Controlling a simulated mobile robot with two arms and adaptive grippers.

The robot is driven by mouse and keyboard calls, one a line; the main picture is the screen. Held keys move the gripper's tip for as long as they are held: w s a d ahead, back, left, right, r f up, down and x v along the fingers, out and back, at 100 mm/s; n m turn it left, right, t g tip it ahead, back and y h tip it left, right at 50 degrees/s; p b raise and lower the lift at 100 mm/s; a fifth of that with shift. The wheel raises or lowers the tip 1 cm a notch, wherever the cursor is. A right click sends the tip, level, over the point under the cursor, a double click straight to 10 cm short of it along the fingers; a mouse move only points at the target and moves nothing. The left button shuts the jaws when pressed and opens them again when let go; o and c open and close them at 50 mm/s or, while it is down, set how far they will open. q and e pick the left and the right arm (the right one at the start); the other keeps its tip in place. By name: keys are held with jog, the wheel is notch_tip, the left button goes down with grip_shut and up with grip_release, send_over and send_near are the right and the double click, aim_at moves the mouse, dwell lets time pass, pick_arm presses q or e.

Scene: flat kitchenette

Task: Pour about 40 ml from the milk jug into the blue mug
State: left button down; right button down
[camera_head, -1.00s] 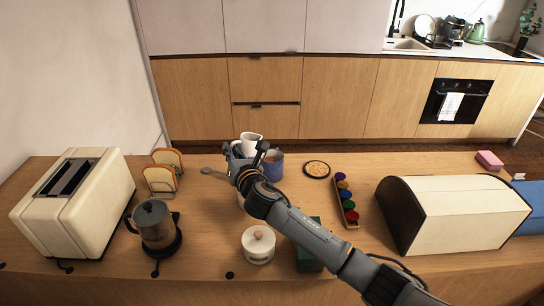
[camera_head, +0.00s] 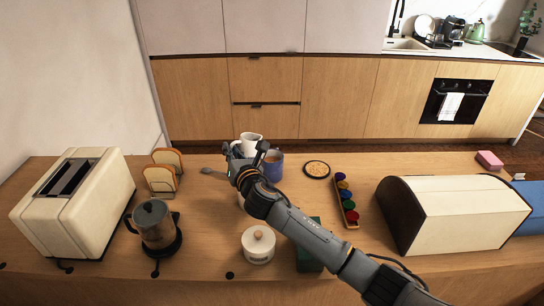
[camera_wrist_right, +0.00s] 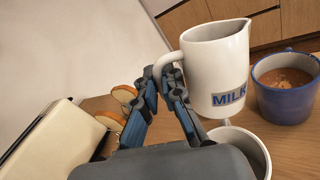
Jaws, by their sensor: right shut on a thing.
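The white milk jug (camera_head: 250,141) shows behind my right gripper (camera_head: 252,163) in the head view. In the right wrist view the jug (camera_wrist_right: 218,75) bears a blue "MILK" label, and my right gripper (camera_wrist_right: 168,85) is shut on its handle. The jug looks about upright, with its spout towards the blue mug's side. The blue mug (camera_head: 275,168) stands on the counter just right of the jug. In the right wrist view the blue mug (camera_wrist_right: 286,104) holds brown liquid. No stream shows at the spout. The milk inside is hidden. My left gripper is not in view.
A white cup (camera_wrist_right: 248,146) stands below the jug, near the gripper. A toaster (camera_head: 85,205), toast rack, coffee pot (camera_head: 155,228) and lidded pot (camera_head: 258,246) stand around. A round coaster (camera_head: 317,169), capsule rack (camera_head: 346,203) and bread box (camera_head: 455,215) are to the right.

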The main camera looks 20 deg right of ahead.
jog(key=shift+r, duration=0.1)
jog(key=shift+s+a+f+n, duration=0.1)
jog(key=shift+a+f+n, duration=0.2)
jog(key=shift+n, duration=0.45)
jog(key=shift+s+a+f+n, duration=0.1)
jog(key=shift+a+n, duration=0.25)
jog(key=shift+n, duration=0.4)
